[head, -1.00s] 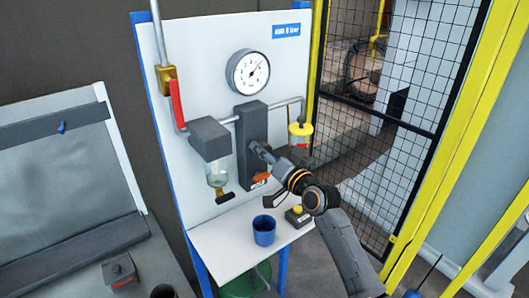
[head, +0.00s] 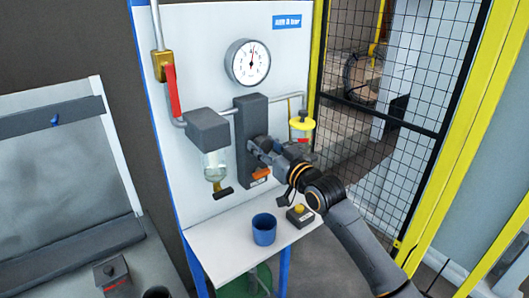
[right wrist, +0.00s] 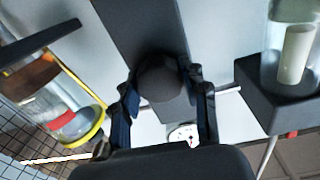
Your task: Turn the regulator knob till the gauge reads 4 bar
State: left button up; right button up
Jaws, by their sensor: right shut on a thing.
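The regulator knob (right wrist: 160,78) is dark and round, on the front of a dark upright block (head: 243,112) on the white panel. My right gripper (head: 262,147) is shut on it; in the right wrist view a finger lies on either side of the knob. In the head view the gripper and wrist hide most of the knob. The round white pressure gauge (head: 240,66) is above the block. Its needle points nearly straight up, slightly to the right; the numbers are too small to read. My left gripper is not in view.
A filter bowl unit (head: 208,128) is left of the block, and a yellow-topped clear cup (head: 302,122) is right. A red lever (head: 170,90) sits on the left pipe. Below, a shelf (head: 215,246) holds a blue cup (head: 264,236) and a yellow button box (head: 299,222). A mesh fence stands at right.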

jog(key=shift+n+b, duration=0.4)
jog(key=shift+n, duration=0.7)
jog(key=o, duration=1.2)
jog(key=shift+c, duration=0.2)
jog(key=v, duration=1.2)
jog(key=shift+f, duration=0.15)
